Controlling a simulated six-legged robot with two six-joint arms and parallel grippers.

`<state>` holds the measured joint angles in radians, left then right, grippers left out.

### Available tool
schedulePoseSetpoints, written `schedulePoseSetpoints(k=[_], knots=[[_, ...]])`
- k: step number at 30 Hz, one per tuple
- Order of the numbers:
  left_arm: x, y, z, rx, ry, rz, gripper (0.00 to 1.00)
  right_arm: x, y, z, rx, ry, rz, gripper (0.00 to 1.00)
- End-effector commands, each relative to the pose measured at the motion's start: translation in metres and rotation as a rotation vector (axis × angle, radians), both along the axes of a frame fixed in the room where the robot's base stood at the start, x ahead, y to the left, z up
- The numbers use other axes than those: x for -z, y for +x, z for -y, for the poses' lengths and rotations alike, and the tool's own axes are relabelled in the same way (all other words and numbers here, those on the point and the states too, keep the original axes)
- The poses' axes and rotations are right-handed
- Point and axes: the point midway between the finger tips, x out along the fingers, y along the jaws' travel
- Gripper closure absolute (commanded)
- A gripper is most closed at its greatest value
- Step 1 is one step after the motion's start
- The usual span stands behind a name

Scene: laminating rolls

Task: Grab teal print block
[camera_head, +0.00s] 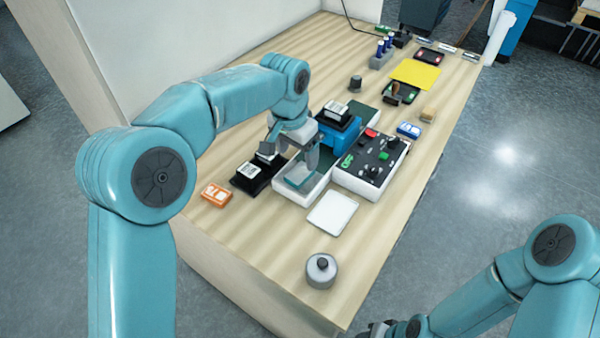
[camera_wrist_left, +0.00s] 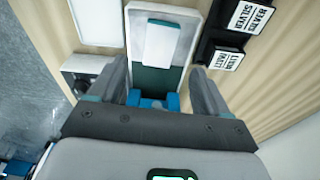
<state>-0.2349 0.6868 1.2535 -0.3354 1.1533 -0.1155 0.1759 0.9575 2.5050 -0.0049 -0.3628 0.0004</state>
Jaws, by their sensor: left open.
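The teal print block (camera_head: 299,178) lies in a white tray (camera_head: 313,190) near the middle of the table. In the left wrist view a pale-topped block with teal edges (camera_wrist_left: 162,42) lies in the tray, ahead of the fingers. My left gripper (camera_head: 292,155) is open above the tray, and its near finger covers part of the block. In the left wrist view its two fingers (camera_wrist_left: 160,85) stand wide apart with nothing between them at the tips. Only a dark part of my right gripper (camera_head: 376,330) shows at the bottom edge; its jaws are unclear.
A blue stamp-like device (camera_head: 338,130) stands behind the tray, and a black-and-white control box (camera_head: 372,165) is to its right. Black labelled blocks (camera_head: 255,172) and an orange box (camera_head: 216,195) are left. A white pad (camera_head: 332,211) and grey round container (camera_head: 321,271) are in front.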

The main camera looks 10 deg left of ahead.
Motion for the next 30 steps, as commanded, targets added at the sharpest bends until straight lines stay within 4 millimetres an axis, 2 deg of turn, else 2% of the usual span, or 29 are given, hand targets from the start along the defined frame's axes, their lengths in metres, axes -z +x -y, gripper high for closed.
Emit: schedulePoseSetpoints(k=[5, 15, 23, 28, 29, 30], knots=[[0.013, 0.002, 0.0, 0.0, 0.0, -0.001, 0.22, -0.001, 0.0, 0.0, 0.0, 0.0, 0.0, 0.57], [0.06, 0.007, 0.003, 0.0, 0.0, -0.002, 0.22, -0.011, 0.0, 0.0, 0.0, 0.0, 0.0, 0.57], [0.063, 0.008, 0.003, 0.0, 0.0, 0.0, 0.22, -0.01, 0.0, 0.0, 0.0, 0.0, 0.0, 0.57], [0.063, 0.008, 0.003, 0.0, 0.0, 0.0, 0.78, -0.01, 0.0, 0.0, 0.0, 0.0, 0.0, 0.57], [0.063, 0.008, 0.003, 0.0, 0.0, 0.0, 0.82, -0.01, 0.0, 0.0, 0.0, 0.0, 0.0, 0.57], [0.063, 0.007, 0.003, 0.0, 0.0, 0.0, 0.83, -0.01, 0.0, 0.0, 0.0, 0.0, 0.0, 0.57]])
